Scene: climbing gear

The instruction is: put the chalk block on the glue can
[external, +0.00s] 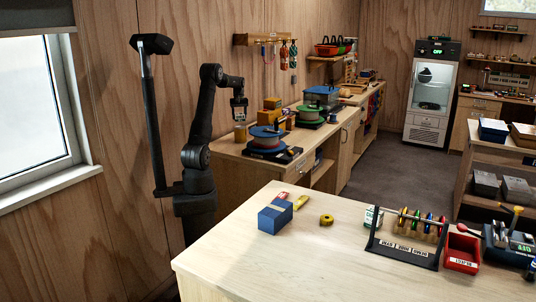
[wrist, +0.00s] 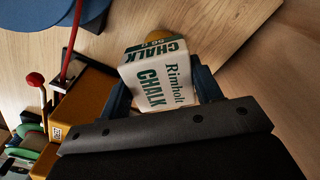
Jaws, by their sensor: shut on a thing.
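The chalk block (wrist: 160,80) is a white block with green "Rimholt CHALK" lettering. My gripper (wrist: 162,90) is shut on it, with a dark finger on either side. In the external view my gripper (external: 239,108) hangs above the left end of the back bench, and the block looks small there. A small orange-yellow can (external: 240,133), seemingly the glue can, stands on that bench below my gripper. In the wrist view a yellow-orange edge (wrist: 150,38) shows just beyond the block, mostly hidden by it. The block appears apart from the can.
A blue-topped spool (external: 266,133) and a yellow box (external: 268,117) stand right of the can on the bench (external: 228,149). A red-knobbed lever (wrist: 36,80) is at left in the wrist view. Bare wood lies right of the block.

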